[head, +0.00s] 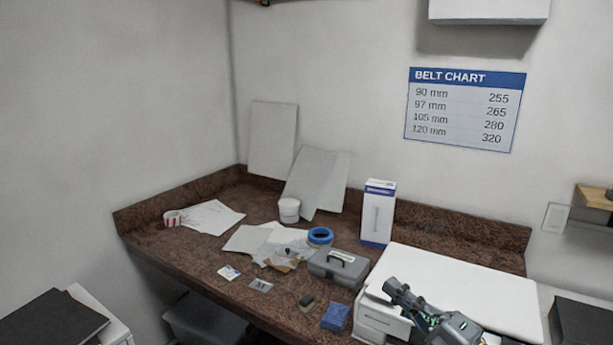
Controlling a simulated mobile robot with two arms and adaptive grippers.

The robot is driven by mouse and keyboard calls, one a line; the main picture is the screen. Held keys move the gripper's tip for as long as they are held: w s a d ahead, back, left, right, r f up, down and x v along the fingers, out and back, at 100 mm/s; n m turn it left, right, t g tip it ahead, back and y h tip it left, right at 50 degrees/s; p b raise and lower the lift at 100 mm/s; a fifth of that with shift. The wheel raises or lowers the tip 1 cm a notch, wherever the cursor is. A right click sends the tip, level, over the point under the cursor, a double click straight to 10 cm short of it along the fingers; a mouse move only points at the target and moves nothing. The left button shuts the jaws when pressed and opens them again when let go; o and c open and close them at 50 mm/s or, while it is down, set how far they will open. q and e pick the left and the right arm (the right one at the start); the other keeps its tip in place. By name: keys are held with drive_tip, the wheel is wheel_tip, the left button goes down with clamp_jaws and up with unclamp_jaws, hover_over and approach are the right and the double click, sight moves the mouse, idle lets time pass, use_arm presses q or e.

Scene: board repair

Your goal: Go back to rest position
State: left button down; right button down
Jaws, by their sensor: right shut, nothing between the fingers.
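My right gripper (394,289) shows at the lower right in the head view, with its dark fingers shut and nothing between them. It is in front of the white flat-topped unit (465,285) on the counter's right part. Whether it touches that surface I cannot tell. My left gripper is not in view.
The brown counter (185,254) holds a grey toolbox (338,267), a blue tape roll (320,236), a white tub (289,210), a tall white-and-blue box (378,214) and a blue block (336,317). Papers lie at the left. A black box (582,325) stands far right.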

drive_tip(key=s+d+f+m+t+h, duration=0.25)
drive_tip(key=d+m+t+h, duration=0.25)
drive_tip(key=d+m+h, duration=0.7)
drive_tip(key=s+f+m+g+h, duration=0.4)
drive_tip(key=f+m+g+h, duration=0.15)
drive_tip(key=f+m, duration=0.45)
drive_tip(key=s+a+f+g+y, duration=0.2)
drive_tip(key=s+a+f+g, duration=0.15)
drive_tip(key=s+f, duration=0.3)
drive_tip(key=s+a+f+m+g+y, duration=0.1)
drive_tip(key=s+a+f+g, duration=0.1)
drive_tip(key=s+f+g, duration=0.45)
drive_tip(key=s+a+f+g+y, duration=0.2)
drive_tip(key=s+f, duration=0.2)
drive_tip(key=s, duration=0.5)
wheel_tip(320, 180, down, 26)
drive_tip(key=g+b, duration=0.1)
drive_tip(key=g, duration=0.1)
drive_tip(key=s+d+f, duration=0.3)
drive_tip(key=s+f, duration=1.4)
drive_tip(key=f, duration=0.1)
drive_tip(key=shift+s+f+g+b, duration=0.15)
drive_tip(key=shift+s+g+b, duration=0.1)
drive_tip(key=shift+g+b, duration=0.15)
